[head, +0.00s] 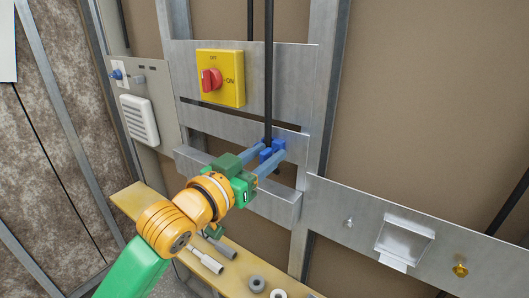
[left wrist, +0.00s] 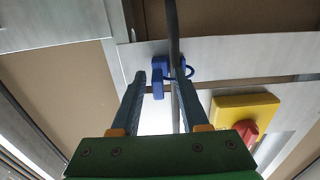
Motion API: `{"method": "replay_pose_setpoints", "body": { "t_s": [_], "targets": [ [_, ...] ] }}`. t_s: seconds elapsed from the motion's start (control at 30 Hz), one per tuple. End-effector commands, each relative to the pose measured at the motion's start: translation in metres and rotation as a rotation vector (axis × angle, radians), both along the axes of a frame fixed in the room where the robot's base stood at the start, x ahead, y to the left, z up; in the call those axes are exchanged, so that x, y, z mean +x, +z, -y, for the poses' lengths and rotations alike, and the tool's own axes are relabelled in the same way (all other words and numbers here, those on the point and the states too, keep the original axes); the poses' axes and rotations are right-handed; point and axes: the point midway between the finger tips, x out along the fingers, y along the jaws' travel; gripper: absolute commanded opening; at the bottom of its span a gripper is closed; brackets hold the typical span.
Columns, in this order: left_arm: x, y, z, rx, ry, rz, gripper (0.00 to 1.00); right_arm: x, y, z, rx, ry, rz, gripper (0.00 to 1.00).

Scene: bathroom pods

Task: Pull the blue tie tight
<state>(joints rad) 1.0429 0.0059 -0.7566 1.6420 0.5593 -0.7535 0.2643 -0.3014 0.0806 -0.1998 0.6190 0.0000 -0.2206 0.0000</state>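The blue tie (head: 279,144) sits around a black vertical cable (head: 268,80) at the middle metal rail in the head view. In the left wrist view the tie (left wrist: 158,79) shows as a small block with a thin loop to its right, beside the cable (left wrist: 172,30). My left gripper (head: 271,158) reaches up to the tie from below left. Its two fingers (left wrist: 158,82) are apart, with the tie's block between their tips and a gap visible on the left side. Whether the right finger touches the tie cannot be told. My right gripper is in neither view.
A yellow switch box (head: 220,78) with a red knob is fixed on the upper plate, left of the cable. A wooden shelf (head: 232,262) below holds grey pipe pieces (head: 206,258) and rings (head: 257,284). A metal rail (head: 340,207) with small fittings runs right.

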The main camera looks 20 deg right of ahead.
Motion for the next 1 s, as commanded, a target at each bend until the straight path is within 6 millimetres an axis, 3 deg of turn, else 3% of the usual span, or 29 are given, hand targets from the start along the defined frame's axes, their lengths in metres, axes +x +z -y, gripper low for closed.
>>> {"method": "replay_pose_setpoints", "body": {
  "t_s": [0.03,0.13,0.17,1.0],
  "targets": [
    [-0.0001,-0.0002,-0.0001,0.000,0.000,0.000,0.32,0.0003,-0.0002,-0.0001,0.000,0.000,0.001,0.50],
    [0.0000,-0.0002,-0.0002,0.000,0.000,0.000,0.04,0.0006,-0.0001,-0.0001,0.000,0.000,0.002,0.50],
    [-0.0001,-0.0002,-0.0002,0.000,0.000,0.000,0.00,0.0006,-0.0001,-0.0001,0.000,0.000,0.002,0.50],
    [-0.0002,0.0001,-0.0002,-0.001,0.000,-0.001,0.00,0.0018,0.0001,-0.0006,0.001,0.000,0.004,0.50]
  ]
}}
